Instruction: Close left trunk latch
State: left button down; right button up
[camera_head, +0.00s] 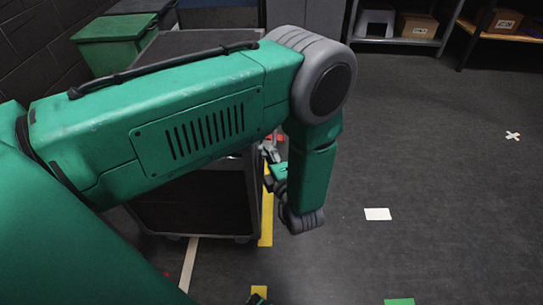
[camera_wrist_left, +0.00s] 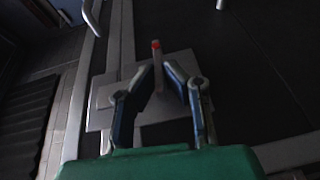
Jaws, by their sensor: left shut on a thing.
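The trunk (camera_head: 195,205) is a dark case with grey metal edges, mostly hidden behind my green left arm. In the left wrist view its dark panel (camera_wrist_left: 265,50) and metal edge strip (camera_wrist_left: 119,35) show. The latch (camera_wrist_left: 157,54) is a thin upright lever with a red tip, on a grey plate (camera_wrist_left: 104,98). My left gripper (camera_wrist_left: 160,78) is at the lever, its two fingers closed in on it from both sides. In the head view the left gripper (camera_head: 270,158) is small at the trunk's right side, partly hidden by my wrist.
Shelves with cardboard boxes (camera_head: 417,25) line the back. Yellow tape (camera_head: 266,215) runs on the floor beside the trunk.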

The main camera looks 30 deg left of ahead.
pick_arm(q)
jog(key=shift+s+a+f+y, duration=0.25)
jog(key=shift+s+a+y, duration=0.15)
jog(key=shift+y, duration=0.1)
jog(key=c, duration=1.7)
grip_release()
jog(key=shift+w, duration=0.1)
jog(key=shift+f, duration=0.1)
jog(key=shift+a, duration=0.1)
jog(key=shift+r+n, duration=0.2)
jog(key=shift+n, duration=0.1)
jog(key=shift+d, duration=0.45)
jog(key=v, duration=1.1)
jog(key=shift+s+a+f, duration=0.1)
jog(key=shift+s, duration=0.3)
